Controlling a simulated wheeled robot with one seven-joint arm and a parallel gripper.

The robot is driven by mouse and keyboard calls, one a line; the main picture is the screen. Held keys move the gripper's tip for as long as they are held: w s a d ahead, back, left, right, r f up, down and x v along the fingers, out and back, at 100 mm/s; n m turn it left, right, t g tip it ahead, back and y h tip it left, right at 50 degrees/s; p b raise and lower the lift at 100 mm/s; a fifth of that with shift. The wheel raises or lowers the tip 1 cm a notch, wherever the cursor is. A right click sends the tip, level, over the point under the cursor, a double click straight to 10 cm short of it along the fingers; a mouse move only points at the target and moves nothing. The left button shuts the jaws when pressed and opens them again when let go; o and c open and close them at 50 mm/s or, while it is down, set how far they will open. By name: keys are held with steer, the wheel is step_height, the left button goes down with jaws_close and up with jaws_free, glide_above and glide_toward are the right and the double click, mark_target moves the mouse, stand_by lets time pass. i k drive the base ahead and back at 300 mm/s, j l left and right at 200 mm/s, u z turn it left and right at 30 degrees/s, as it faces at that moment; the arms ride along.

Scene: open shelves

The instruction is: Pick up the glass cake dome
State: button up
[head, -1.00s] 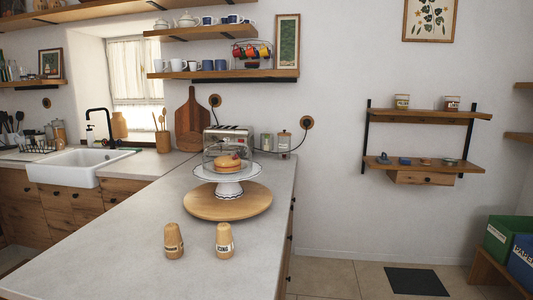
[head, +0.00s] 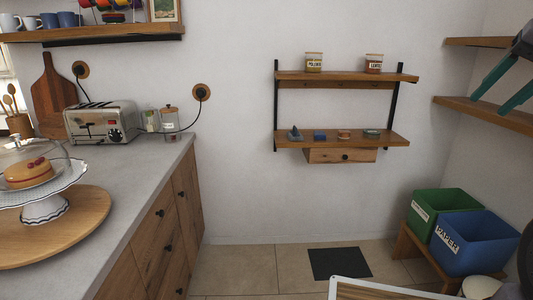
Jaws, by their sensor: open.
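The glass cake dome (head: 57,158) is clear and shows at the left edge, partly cut off. It covers a cake (head: 28,173) with red fruit on top. Both are on a white cake stand (head: 45,209) with a scalloped, dark-edged rim, on a round wooden board (head: 92,212) on the counter. My gripper (head: 490,103), grey with two teal fingers, is at the upper right edge, partly cut off. It is open and empty, far from the dome, in front of the right shelves.
A toaster (head: 102,122) and small jars stand at the counter's back. A wall shelf (head: 345,138) holds small items. Green (head: 443,208) and blue (head: 470,243) bins stand at the right on a wooden bench. The floor between counter and bins has a dark mat (head: 340,263).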

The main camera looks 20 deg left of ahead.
mark_target(29, 168)
steer(key=i+j+u, duration=0.1)
steer(key=i+u, duration=0.2)
steer(key=u, duration=0.15)
steer(key=i+u, duration=0.25)
steer(key=u, duration=0.2)
steer(key=i+l+u, duration=0.15)
steer(key=i+u, duration=0.15)
steer(key=u, duration=0.15)
steer(key=i+l+u, duration=0.2)
steer(key=u, duration=0.25)
steer(key=i+u, duration=0.3)
steer(key=u, duration=0.15)
steer(key=i+l+u, duration=0.2)
steer(key=u, duration=0.25)
steer(key=i+l+u, duration=0.3)
steer(key=u, duration=0.15)
steer(key=i+l+u, duration=0.2)
steer(key=l+u, duration=0.25)
steer(key=j, duration=0.1)
